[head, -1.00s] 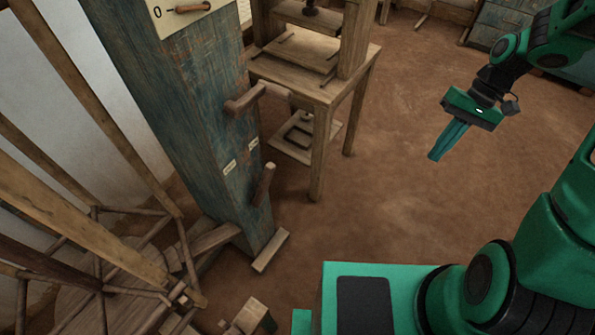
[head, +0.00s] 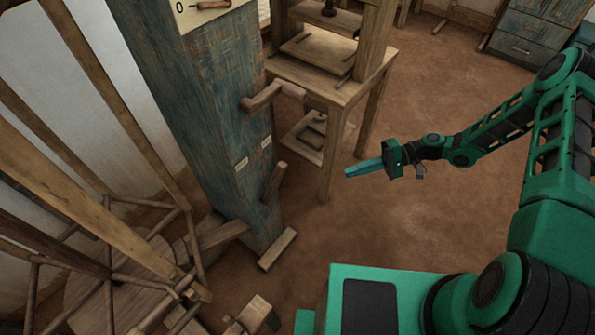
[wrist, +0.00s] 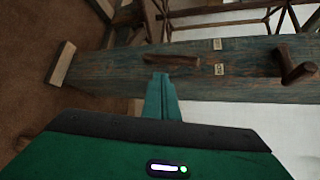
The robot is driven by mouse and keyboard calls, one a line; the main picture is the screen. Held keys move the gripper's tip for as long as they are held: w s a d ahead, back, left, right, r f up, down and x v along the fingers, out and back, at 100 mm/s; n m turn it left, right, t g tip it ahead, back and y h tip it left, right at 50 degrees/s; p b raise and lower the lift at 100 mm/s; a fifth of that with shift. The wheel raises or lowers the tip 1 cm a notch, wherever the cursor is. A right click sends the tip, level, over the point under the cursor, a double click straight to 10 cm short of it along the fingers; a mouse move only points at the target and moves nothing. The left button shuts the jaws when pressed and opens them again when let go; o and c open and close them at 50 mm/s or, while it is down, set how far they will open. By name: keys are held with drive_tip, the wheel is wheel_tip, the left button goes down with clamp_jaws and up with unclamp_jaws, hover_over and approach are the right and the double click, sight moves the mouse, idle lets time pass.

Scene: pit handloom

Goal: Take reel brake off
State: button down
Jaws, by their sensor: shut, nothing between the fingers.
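The blue-grey wooden post (head: 215,110) stands at left centre in the head view. A short wooden lever (head: 274,183) sticks out low on its side, by two small pale labels (head: 253,152). A bent wooden crank handle (head: 272,94) sits higher up. In the wrist view the lever (wrist: 172,60) lies just beyond my fingertips, and the labels (wrist: 218,69) and crank (wrist: 295,68) are to its right. The label words are too small to read surely. My gripper (head: 347,173) is shut and empty, right of the lever and apart from it; its closed fingers also show in the wrist view (wrist: 161,76).
A wooden reel frame (head: 110,240) fills the lower left. A wooden table (head: 335,95) stands behind the post. A small wooden block (head: 250,313) is on the floor at the bottom. Open brown floor (head: 440,85) lies to the right.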

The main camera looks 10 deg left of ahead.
sight(274, 185)
drive_tip(key=a+f+m+t+y, duration=0.2)
drive_tip(key=a+f+t+y, duration=0.1)
drive_tip(key=a+y, duration=0.2)
drive_tip(key=shift+w+a+m+y, duration=0.3)
drive_tip(key=shift+w+a+y, duration=0.15)
drive_tip(key=shift+a, duration=0.3)
drive_tip(key=shift+f, duration=0.1)
drive_tip(key=s+a+r, duration=0.1)
drive_tip(key=a, duration=0.5)
drive_tip(key=s+a+r, duration=0.2)
drive_tip(key=a, duration=0.4)
drive_tip(key=shift+s+a, duration=0.15)
drive_tip(key=shift+s, duration=0.15)
